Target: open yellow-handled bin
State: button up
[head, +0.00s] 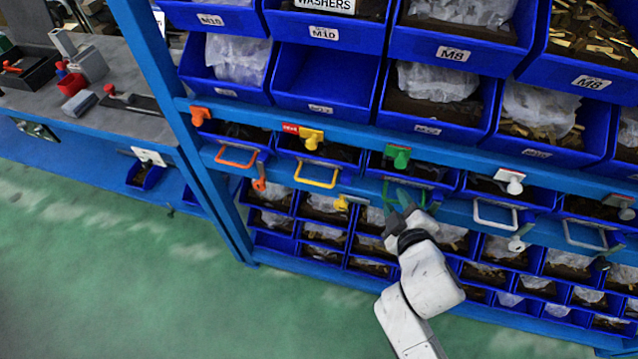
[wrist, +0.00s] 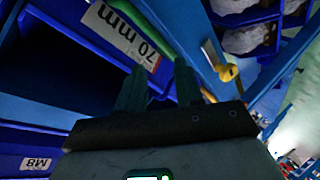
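The yellow-handled bin (head: 330,153) sits in the row of handled bins under the blue rail in the head view. Its yellow pull handle (head: 317,184) hangs on the front, below a yellow tag (head: 311,134), and the bin looks shut. My gripper (head: 399,201) is to the right of that handle, in front of and just below the green-handled bin. In the wrist view my gripper (wrist: 160,72) is open, its two dark fingers apart with nothing between them. A yellow knob (wrist: 228,72) shows right of the fingers; I cannot tell what it belongs to.
An orange handle (head: 236,160) is left of the yellow one. A green handle (head: 392,192) and a white handle (head: 494,218) are to the right. Rows of small blue bins (head: 322,233) lie below. Open green floor (head: 120,270) is at lower left.

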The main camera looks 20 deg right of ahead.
jog(key=w+a+f+n+t+y, duration=0.25)
jog(key=a+n+y, duration=0.45)
jog(key=a+n, duration=0.45)
jog(key=shift+m+t, duration=0.25)
jog(key=shift+m, duration=0.1)
jog(key=x, duration=0.9)
jog(key=shift+w+r+b, duration=0.3)
jog(key=shift+w+r, duration=0.05)
grip_shut()
